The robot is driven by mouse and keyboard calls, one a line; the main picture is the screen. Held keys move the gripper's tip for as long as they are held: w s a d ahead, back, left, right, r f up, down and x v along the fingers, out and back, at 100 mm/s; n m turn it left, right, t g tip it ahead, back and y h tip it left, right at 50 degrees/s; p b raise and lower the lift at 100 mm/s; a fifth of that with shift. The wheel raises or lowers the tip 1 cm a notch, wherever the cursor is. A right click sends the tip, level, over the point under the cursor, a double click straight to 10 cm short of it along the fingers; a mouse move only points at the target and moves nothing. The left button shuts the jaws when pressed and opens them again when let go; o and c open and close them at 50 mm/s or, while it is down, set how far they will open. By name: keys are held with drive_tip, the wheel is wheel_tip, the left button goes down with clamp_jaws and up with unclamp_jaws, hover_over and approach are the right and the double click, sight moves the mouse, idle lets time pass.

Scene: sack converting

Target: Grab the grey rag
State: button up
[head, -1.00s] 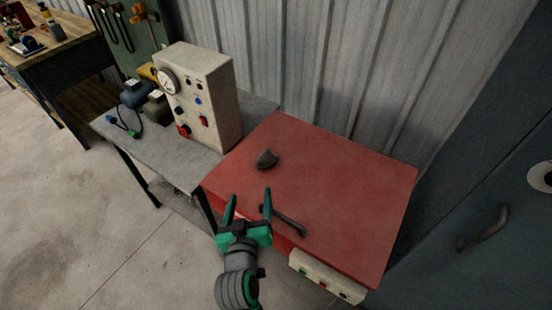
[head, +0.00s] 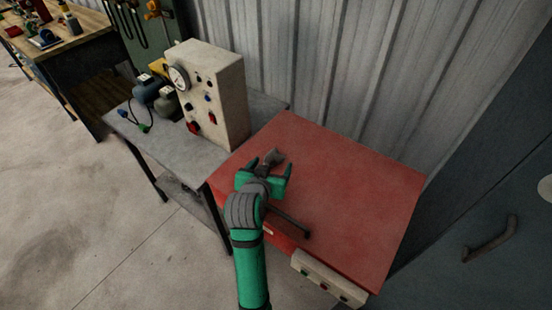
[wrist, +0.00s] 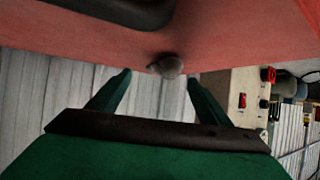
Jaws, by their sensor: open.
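The grey rag (head: 273,157) is a small dark crumpled lump on the red table top (head: 350,185), towards its left back part. In the wrist view the rag (wrist: 166,65) shows beyond and between my fingertips, against the red surface. My gripper (head: 267,160) is green, open and empty. In the head view its fingers reach over the red top toward the rag, and the hand hides part of the rag's near side. I cannot tell how far apart the fingertips and the rag are.
A dark bar handle (head: 290,222) lies along the front of the red top. A beige control box (head: 212,95) with a gauge stands on the grey bench (head: 160,145) to the left. A corrugated wall (head: 350,80) closes the back. The right of the red top is clear.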

sight(273, 161)
drive_tip(key=shift+a+x, duration=0.15)
drive_tip(key=shift+x, duration=1.25)
drive_tip(key=shift+a+x, duration=0.1)
drive_tip(key=shift+x, duration=1.35)
drive_tip(key=shift+c, duration=0.6)
drive_tip(key=c, duration=1)
